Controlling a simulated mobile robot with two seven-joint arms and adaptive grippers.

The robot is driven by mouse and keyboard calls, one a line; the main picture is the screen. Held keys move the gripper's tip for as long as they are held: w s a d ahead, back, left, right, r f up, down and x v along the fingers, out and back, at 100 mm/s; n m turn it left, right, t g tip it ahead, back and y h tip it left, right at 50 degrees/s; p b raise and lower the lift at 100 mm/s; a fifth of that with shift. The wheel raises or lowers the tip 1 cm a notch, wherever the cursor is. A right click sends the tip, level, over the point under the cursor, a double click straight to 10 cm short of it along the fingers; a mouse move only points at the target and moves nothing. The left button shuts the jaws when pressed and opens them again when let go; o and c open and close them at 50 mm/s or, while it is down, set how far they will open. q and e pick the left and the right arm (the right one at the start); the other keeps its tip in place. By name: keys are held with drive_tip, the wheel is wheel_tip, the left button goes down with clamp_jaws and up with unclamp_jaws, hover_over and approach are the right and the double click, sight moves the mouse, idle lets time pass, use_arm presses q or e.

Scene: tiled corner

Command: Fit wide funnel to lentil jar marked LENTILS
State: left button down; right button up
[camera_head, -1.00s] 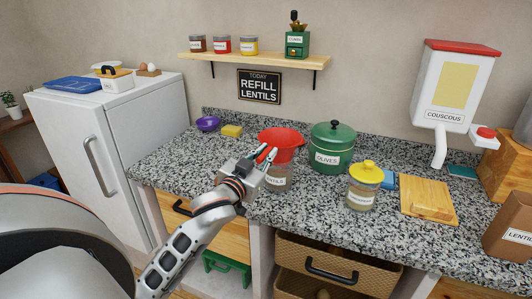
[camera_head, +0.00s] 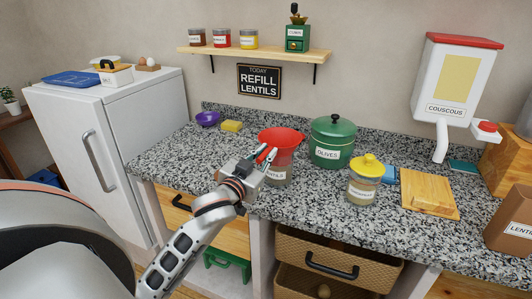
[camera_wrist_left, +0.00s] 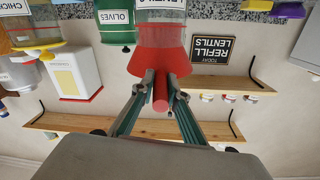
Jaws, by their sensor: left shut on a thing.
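The red wide funnel (camera_head: 281,137) is upright directly over the mouth of the glass lentil jar (camera_head: 277,174), whose label is partly hidden by my gripper. My left gripper (camera_head: 268,157) is shut on the funnel's red handle, on the near side. In the left wrist view, which is upside down, the funnel (camera_wrist_left: 158,55) meets the jar's top (camera_wrist_left: 160,15), and the handle (camera_wrist_left: 160,95) lies between the fingertips (camera_wrist_left: 161,84). I cannot tell whether the funnel is fully seated. My right gripper is not in view.
The green OLIVES canister (camera_head: 332,140) stands close to the right of the jar. A yellow-lidded jar (camera_head: 364,180), a wooden board (camera_head: 429,193) and a COUSCOUS dispenser (camera_head: 450,90) are farther right.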

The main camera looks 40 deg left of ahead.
sight(258, 162)
use_arm(q)
drive_tip(key=c, duration=1.9)
unclamp_jaws()
drive_tip(key=shift+s, duration=0.1)
drive_tip(key=shift+s+d+f, duration=0.1)
drive_tip(key=shift+s, duration=0.2)
drive_tip(key=s, duration=0.4)
drive_tip(key=s+d, duration=0.1)
drive_tip(key=s, duration=0.1)
drive_tip(key=shift+s, duration=0.3)
drive_tip(key=shift+d, duration=0.1)
